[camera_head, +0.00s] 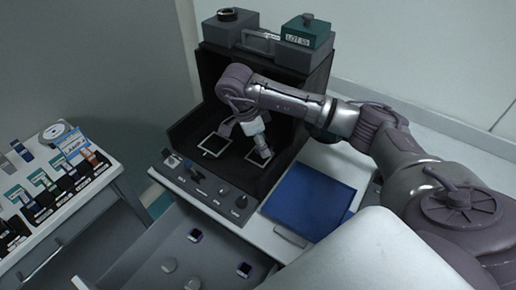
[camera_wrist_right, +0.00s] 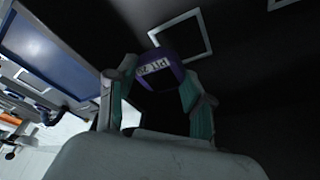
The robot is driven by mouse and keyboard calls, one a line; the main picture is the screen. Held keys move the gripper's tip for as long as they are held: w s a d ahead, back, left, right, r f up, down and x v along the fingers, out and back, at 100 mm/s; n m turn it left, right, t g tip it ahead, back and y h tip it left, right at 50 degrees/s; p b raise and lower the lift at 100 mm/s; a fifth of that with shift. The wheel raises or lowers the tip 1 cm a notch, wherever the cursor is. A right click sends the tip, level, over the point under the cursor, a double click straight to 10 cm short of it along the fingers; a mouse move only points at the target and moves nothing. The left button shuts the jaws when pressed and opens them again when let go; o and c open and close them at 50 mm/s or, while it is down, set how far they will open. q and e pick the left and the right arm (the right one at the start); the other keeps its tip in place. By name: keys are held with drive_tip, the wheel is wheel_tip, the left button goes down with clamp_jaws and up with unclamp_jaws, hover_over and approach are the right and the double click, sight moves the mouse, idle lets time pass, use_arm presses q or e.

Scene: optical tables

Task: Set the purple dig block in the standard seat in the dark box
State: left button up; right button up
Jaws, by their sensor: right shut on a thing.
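The dark box (camera_head: 188,128) stands open at the front in the head view. Two white square outlines lie on its floor, a left one (camera_head: 213,146) and a right one (camera_head: 250,159); I cannot read which is the standard seat. My right gripper (camera_head: 263,150) reaches down into the box by the right outline. In the right wrist view the gripper (camera_wrist_right: 158,92) is shut on a purple block (camera_wrist_right: 158,68) with a white label. The block's contact with the floor is hidden. My left gripper is not in view.
A blue panel (camera_head: 308,201) lies right of the box. Knobs and switches (camera_head: 198,174) line the box's front ledge. An open drawer (camera_head: 150,262) with small parts is below. A rack (camera_head: 60,180) of labelled samples stands left. A green-topped unit (camera_head: 303,40) sits on the box.

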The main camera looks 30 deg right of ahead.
sight(258, 156)
drive_tip(key=shift+w+d+f, duration=0.1)
drive_tip(key=shift+w+f, duration=0.2)
drive_tip(key=shift+w, duration=0.3)
drive_tip(key=shift+w+d+f, duration=0.1)
drive_tip(key=shift+w+f, duration=0.2)
drive_tip(key=shift+w, duration=0.3)
wheel_tip(258, 156, down, 4)
drive_tip(key=shift+r+p, duration=0.1)
drive_tip(key=shift+p, duration=0.5)
drive_tip(key=shift+f, duration=0.25)
drive_tip(key=o, duration=1.2)
drive_tip(key=shift+r, duration=0.1)
